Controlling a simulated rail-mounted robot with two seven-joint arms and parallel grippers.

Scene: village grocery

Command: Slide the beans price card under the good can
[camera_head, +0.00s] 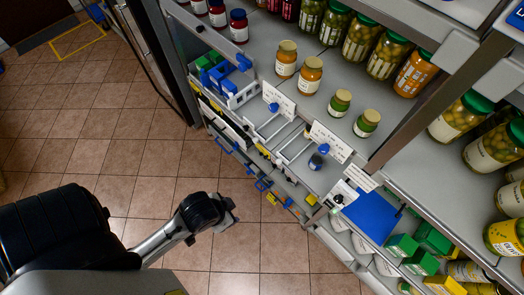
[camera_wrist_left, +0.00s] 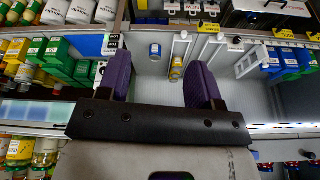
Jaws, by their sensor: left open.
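My left gripper (camera_head: 222,212) is out over the tiled floor, short of the shelf front. In the left wrist view its two purple fingers (camera_wrist_left: 160,78) are spread apart with nothing between them; it is empty. A small blue can (camera_wrist_left: 155,51) and a small yellow can (camera_wrist_left: 176,69) stand on the grey shelf beyond the fingertips, apart from them. In the head view a small dark can with a blue top (camera_head: 318,158) stands near a white card (camera_head: 330,141). Another white card (camera_head: 278,101) stands farther left. The print is too small to tell which card is for beans, or which can is good.
A blue panel (camera_head: 370,214) and green boxes (camera_head: 402,245) are at the right. Low white dividers (camera_head: 297,148) split the shelf.

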